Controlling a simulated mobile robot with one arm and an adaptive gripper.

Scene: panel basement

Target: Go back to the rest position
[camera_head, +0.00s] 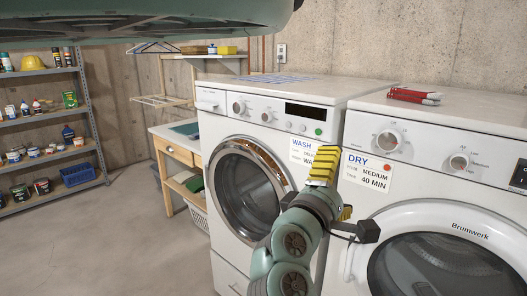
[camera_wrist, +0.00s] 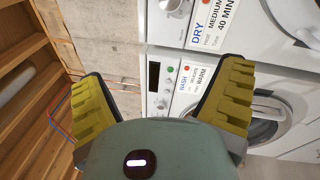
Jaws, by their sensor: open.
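My gripper (camera_head: 332,186) is raised in front of the washer and dryer in the head view, near the gap between them. In the wrist view its two yellow ridged fingers stand wide apart with nothing between them (camera_wrist: 163,88). The white washer (camera_head: 222,120), with a round door and a WASH label, is behind it to the left. The white dryer (camera_head: 350,130), with a DRY label reading MEDIUM, 40 MIN, is to the right. My arm and gripper hide part of the washer's front. Both round doors look closed.
Red-and-dark flat items (camera_head: 414,96) lie on the dryer. A small wooden table (camera_head: 172,148) stands left of the washer. A metal shelf (camera_head: 92,118) with cans, bottles and a blue basket (camera_head: 78,174) is at far left. The concrete floor (camera_head: 130,240) between is clear.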

